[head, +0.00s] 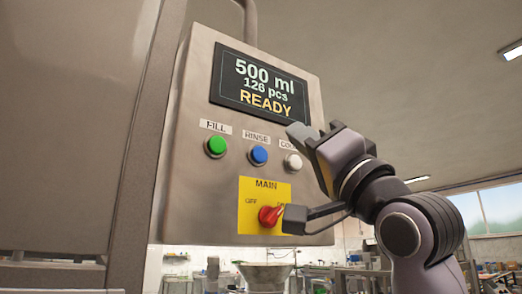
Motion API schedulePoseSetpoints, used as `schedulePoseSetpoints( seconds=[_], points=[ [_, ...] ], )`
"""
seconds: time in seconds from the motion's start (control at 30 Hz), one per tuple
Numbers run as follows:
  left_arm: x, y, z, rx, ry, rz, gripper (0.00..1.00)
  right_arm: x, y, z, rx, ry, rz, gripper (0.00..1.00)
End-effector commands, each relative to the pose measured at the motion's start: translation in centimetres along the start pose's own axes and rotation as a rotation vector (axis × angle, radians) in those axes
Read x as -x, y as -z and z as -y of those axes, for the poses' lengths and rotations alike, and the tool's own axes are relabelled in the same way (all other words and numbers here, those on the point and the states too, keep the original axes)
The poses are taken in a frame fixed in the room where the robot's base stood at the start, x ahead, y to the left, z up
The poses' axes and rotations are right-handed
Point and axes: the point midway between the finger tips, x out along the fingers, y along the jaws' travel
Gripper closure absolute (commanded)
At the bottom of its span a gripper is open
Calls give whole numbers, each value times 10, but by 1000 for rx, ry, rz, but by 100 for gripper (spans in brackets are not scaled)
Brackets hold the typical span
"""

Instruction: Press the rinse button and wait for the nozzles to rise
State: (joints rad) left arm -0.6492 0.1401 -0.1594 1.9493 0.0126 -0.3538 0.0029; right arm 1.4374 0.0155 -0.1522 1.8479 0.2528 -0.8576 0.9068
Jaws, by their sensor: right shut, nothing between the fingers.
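The control panel (190,200) is a metal box with a row of three buttons. The blue button (259,155) sits under the label RINSE (256,137), in the middle of the row. My right gripper (298,130) is shut and empty; its tip is up and to the right of the blue button, near the display's lower right corner, and partly covers the label of the white button. I cannot tell whether it touches the panel. The blue button is in clear view. No nozzles show. My left gripper is not in view.
The display (262,84) reads 500 ml, 126 pcs, READY. A green button (216,146) labelled FILL is left of the blue one, a white button (293,162) is right.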

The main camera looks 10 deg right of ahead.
Motion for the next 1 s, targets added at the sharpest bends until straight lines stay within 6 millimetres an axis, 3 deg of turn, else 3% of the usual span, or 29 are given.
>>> schedulePoseSetpoints(
  seconds=[0.4, 1.0],
  points=[
    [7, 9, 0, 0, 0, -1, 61, -37, -27, -27, -2, -1, 1, 100],
    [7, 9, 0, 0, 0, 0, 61, -43, -32, -31, 0, 1, 0, 100]
  ],
)
